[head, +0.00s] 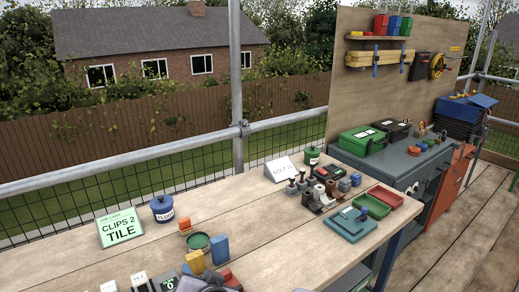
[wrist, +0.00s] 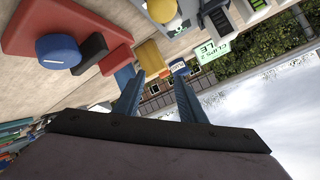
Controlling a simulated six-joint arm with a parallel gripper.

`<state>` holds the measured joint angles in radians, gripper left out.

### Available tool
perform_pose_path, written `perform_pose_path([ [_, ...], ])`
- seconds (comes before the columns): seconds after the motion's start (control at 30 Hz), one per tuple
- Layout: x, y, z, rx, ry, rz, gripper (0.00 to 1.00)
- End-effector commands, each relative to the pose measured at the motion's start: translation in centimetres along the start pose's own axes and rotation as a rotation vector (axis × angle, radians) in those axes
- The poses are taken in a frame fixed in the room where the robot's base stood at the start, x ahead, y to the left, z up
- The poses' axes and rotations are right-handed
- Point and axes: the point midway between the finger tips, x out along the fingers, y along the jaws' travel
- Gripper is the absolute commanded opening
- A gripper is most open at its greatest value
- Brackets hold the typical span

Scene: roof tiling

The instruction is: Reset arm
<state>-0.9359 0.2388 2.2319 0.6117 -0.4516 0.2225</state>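My gripper (wrist: 158,82) shows in the wrist view with its two dark fingers apart and nothing held between them. The wrist view is rolled over, with bench items at the top and sky at the lower right. A yellow block (wrist: 151,57), a blue block (wrist: 124,76) and a red block (wrist: 116,60) lie beyond the fingertips. I cannot make out my gripper for certain in the head view. The green job card (head: 120,228) reads "CLIPS 2 TILE" and stands on the wooden bench (head: 265,215). It also shows in the wrist view (wrist: 208,50).
Red trays (head: 383,196), a blue-green plate (head: 345,226) and small dark items (head: 312,199) crowd the right end. Bare planks lie mid-bench. A scaffold pole (head: 236,80) rises behind.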

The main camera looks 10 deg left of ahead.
Motion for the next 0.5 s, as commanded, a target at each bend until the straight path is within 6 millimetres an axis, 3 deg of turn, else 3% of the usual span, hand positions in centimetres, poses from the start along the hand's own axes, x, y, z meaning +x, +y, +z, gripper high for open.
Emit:
perform_pose_path([
  [0.03,-1.2,2.7,-2.5,0.063,-0.01,0.049,0.37],
  [0.1,-2.8,6.3,-4.4,0.144,-0.037,0.113,0.37],
  [0.17,-4.1,9.9,-4.9,0.197,-0.069,0.175,0.37],
  [0.2,-4.6,12.8,-4.0,0.194,-0.108,0.222,0.37],
  [0.3,-6.2,18.5,-1.4,0.133,-0.223,0.318,0.37],
  [0.5,-11.1,27.1,3.0,0.063,-0.436,0.467,0.37],
])
